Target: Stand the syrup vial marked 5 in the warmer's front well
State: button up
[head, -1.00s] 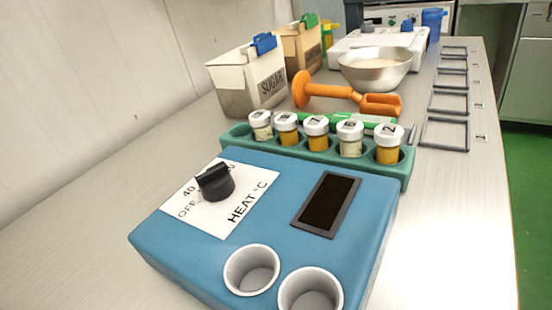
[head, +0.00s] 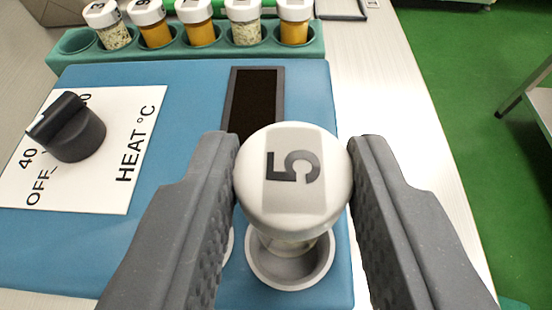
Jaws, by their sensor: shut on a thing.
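The syrup vial marked 5 (head: 292,180) has a white cap with a black 5 on top. My gripper (head: 295,150) is shut on it, one grey finger on each side of the cap. The vial is upright and its body is mostly hidden under the cap. It lines up with the right-hand well (head: 290,270) of the blue warmer (head: 180,240), a pale round cup. I cannot tell whether its lower end is inside the cup or just above it. The other well (head: 229,250) is almost wholly hidden behind my left finger.
A green rack (head: 75,65) behind the warmer holds several white-capped vials, with an empty hole at its left end. The warmer carries a black knob (head: 70,130) and a dark display (head: 254,100). Bare counter (head: 370,80) lies to the right, then green floor.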

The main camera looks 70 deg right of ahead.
aim_at(293, 253)
jog(key=shift+a+f, duration=0.1)
jog(key=shift+f, duration=1.6)
jog(key=shift+s+b, duration=0.15)
jog(key=shift+b, duration=1.35)
jog(key=shift+f+b, duration=0.5)
jog(key=shift+b, duration=0.05)
dwell(0.3)
jog(key=o, duration=0.7)
jog(key=shift+a, duration=0.1)
jog(key=b+v, duration=0.3)
jog(key=v, duration=0.8)
dwell(0.3)
dwell(0.4)
